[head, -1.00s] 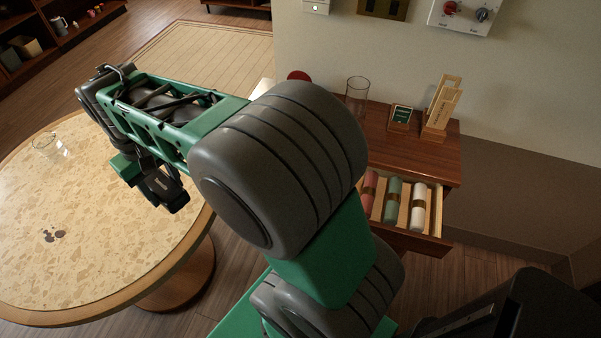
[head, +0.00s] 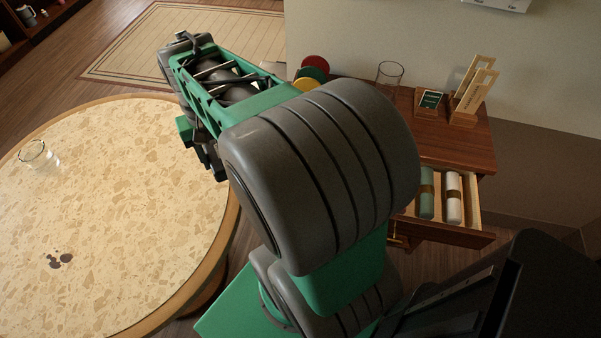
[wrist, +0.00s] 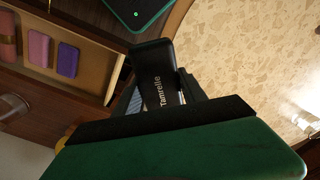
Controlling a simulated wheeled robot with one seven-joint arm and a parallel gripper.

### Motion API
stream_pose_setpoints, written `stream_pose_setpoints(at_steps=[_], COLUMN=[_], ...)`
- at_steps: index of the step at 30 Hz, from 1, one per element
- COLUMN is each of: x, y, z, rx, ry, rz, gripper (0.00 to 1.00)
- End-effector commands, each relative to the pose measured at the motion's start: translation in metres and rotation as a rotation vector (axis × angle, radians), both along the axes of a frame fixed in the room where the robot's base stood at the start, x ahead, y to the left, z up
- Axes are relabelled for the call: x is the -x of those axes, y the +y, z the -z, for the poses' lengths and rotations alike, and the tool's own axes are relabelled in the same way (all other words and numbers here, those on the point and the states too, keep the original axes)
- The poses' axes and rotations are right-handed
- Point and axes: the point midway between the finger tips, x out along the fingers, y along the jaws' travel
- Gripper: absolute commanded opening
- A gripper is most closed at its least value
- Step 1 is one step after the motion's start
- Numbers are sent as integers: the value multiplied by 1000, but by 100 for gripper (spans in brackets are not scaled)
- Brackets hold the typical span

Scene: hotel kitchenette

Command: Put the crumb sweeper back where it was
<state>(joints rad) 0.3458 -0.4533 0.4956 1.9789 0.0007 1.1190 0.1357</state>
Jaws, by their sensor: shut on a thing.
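The crumb sweeper appears as a black piece with "Tamrelle" lettering (wrist: 155,78) in the wrist view. My gripper (wrist: 160,92) is shut on it, with a finger on either side. The far end of the sweeper is in view; the rest is hidden by my gripper. In the head view my gripper (head: 214,164) is near the right edge of the round table (head: 130,190), mostly hidden by my arm. An open drawer (head: 473,236) sticks out of the wooden sideboard (head: 465,140). It holds a green roll (head: 427,200) and a white roll (head: 453,205); my arm covers its left part.
A glass (head: 38,155) and dark spots (head: 60,260) are on the table. The sideboard top holds another glass (head: 389,76), a small green sign (head: 431,100), a wooden holder (head: 472,95) and coloured discs (head: 314,66).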

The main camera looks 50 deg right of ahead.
Motion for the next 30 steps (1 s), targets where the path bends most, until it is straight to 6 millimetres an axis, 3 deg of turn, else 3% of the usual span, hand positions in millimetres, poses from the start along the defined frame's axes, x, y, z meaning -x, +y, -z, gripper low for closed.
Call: stream_pose_setpoints(at_steps=[3, 6, 9, 12, 17, 23, 30], x=[52, 93, 122, 137, 133, 111, 94], y=[-41, -61, -70, -73, -96, -149, -190], z=[33, 53, 68, 75, 87, 113, 159], rx=[0, 1, 1, 0, -2, -3, -1], ry=[-1, -1, -2, -1, 4, 5, 1], rz=[260, 455, 594, 668, 689, 686, 683], gripper=[11, 11, 11, 11, 11, 11, 11])
